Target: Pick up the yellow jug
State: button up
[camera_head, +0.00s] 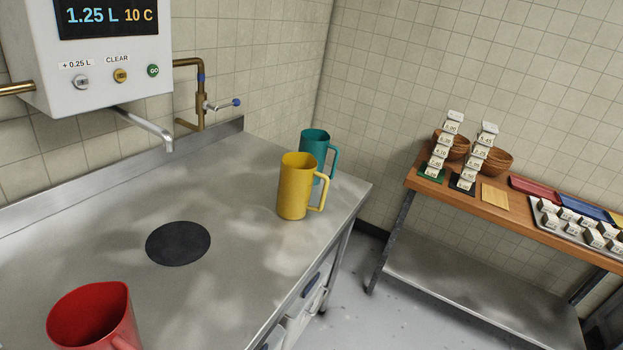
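The yellow jug (295,188) stands upright on the steel counter (240,262), near its right end. Its handle points right, toward the counter's edge. A teal jug (315,148) stands just behind it and is partly hidden by it. A red jug (94,318) stands at the front left, cut off by the lower picture edge. My gripper does not show in this view.
A round black mat (178,244) lies on the counter left of the yellow jug. A water dispenser (95,50) with a spout hangs above the back left. A wooden-topped table (468,201) with baskets, cards and trays stands at right, across a floor gap.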

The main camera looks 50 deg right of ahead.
aim_at(298, 173)
jog(key=z, duration=0.5)
jog(key=i, duration=0.85)
jog(key=z, duration=0.7)
jog(key=k, duration=0.75)
jog(key=z, duration=0.2)
jog(key=i, duration=0.8)
jog(key=u, duration=0.1)
